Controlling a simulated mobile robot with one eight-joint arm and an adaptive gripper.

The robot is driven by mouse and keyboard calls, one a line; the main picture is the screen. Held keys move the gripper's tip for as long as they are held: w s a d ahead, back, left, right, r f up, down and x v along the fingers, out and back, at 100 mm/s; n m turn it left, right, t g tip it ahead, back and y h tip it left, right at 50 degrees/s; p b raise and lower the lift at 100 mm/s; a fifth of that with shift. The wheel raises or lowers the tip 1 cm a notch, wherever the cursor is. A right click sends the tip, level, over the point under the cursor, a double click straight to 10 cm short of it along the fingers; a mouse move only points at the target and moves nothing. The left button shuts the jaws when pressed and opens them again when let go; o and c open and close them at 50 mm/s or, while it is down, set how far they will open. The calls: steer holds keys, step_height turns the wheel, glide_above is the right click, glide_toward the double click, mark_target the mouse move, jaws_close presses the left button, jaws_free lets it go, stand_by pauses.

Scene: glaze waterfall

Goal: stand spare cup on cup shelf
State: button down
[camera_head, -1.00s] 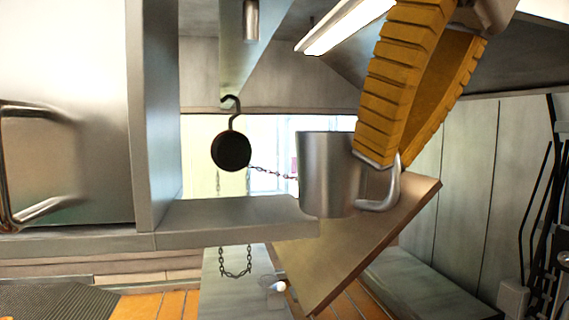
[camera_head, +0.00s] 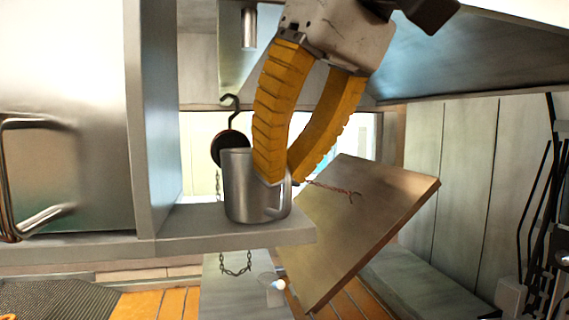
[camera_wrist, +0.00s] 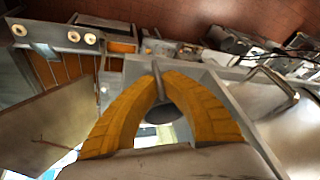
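The spare cup (camera_head: 241,190) is a grey metal mug, upright at the right end of the cup shelf (camera_head: 185,220), with its handle to the right. Its base appears to be on or just above the shelf top; I cannot tell if it touches. My gripper (camera_head: 283,182) comes down from above with two yellow ribbed fingers, their tips close together at the cup's handle. In the wrist view the fingertips (camera_wrist: 161,73) close around a thin metal piece that looks like the handle. The fingers partly hide the handle.
A black round thing on a hook (camera_head: 222,148) hangs behind the cup. A tilted brown board (camera_head: 365,215) on a chain is right of the shelf. A grey upright panel (camera_head: 155,120) bounds the shelf at left. Bare shelf lies left of the cup.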

steer(key=shift+w+a+f, duration=0.1)
steer(key=shift+w+f, duration=0.05)
steer(key=c, duration=1.6)
jaws_free()
steer(key=shift+w+a, duration=0.1)
steer(key=shift+w, duration=0.05)
steer(key=shift+s, duration=0.2)
steer(key=p+v, duration=0.3)
steer(key=v, duration=0.4)
steer(key=shift+r+p, duration=0.3)
steer(key=shift+r, duration=0.05)
